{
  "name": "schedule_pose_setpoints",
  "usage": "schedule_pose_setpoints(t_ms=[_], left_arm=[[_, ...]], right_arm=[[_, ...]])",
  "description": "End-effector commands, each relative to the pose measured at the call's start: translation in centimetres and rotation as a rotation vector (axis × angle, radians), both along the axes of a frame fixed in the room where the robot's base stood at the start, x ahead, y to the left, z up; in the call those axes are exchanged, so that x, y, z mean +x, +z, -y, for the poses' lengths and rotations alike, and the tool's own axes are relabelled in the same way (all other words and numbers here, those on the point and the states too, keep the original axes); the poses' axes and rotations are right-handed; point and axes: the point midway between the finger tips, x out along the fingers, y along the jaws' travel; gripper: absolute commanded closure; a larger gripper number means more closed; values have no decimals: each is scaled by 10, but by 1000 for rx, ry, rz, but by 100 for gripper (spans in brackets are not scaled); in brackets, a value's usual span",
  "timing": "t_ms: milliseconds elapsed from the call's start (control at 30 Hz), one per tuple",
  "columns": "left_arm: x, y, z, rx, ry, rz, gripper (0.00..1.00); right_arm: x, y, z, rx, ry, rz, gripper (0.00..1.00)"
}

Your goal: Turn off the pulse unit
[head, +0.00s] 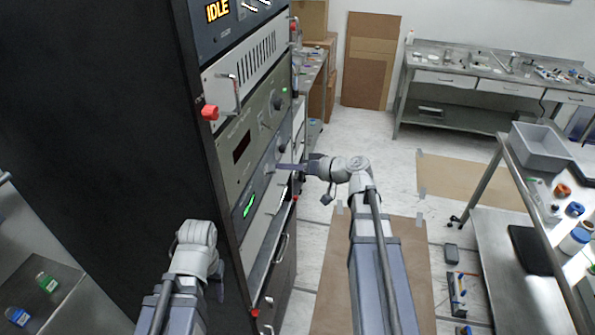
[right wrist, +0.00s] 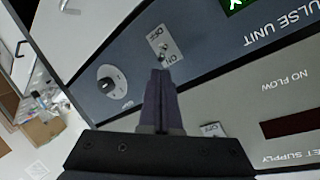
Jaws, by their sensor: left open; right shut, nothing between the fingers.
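The pulse unit (head: 249,206) is a blue-grey panel in the tall black rack, with a lit green display. In the right wrist view its panel (right wrist: 205,55) is tilted and carries a small toggle switch (right wrist: 163,48) on a light plate lettered OFF, beside a round knob (right wrist: 106,85). My right gripper (head: 279,166) is shut and empty in front of this panel. Its fingertips (right wrist: 158,72) appear close to the toggle; I cannot tell whether they touch. My left gripper (head: 219,284) is low in front of the rack, away from the panel, its fingers barely visible.
A neighbouring panel lettered NO FLOW (right wrist: 285,90) has its own OFF-labelled switch (right wrist: 213,130) near my right gripper. Red knobs (head: 210,113) and handles stick out of the rack.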

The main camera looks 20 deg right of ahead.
Motion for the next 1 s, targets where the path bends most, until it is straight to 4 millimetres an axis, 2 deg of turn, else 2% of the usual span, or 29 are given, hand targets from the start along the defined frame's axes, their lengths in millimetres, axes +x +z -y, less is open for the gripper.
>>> schedule_pose_setpoints(t_ms=[100,300,667,1000], left_arm=[[0,-6,0,0,-1,0,50],[0,-8,0,0,-2,0,50],[0,-8,0,0,-2,0,50],[0,-24,0,1,-6,0,50]], right_arm=[[11,-6,-9,0,2,0,100],[17,-8,-15,-1,0,1,100],[17,-8,-16,1,0,1,100],[16,-12,-15,50,0,33,100]])
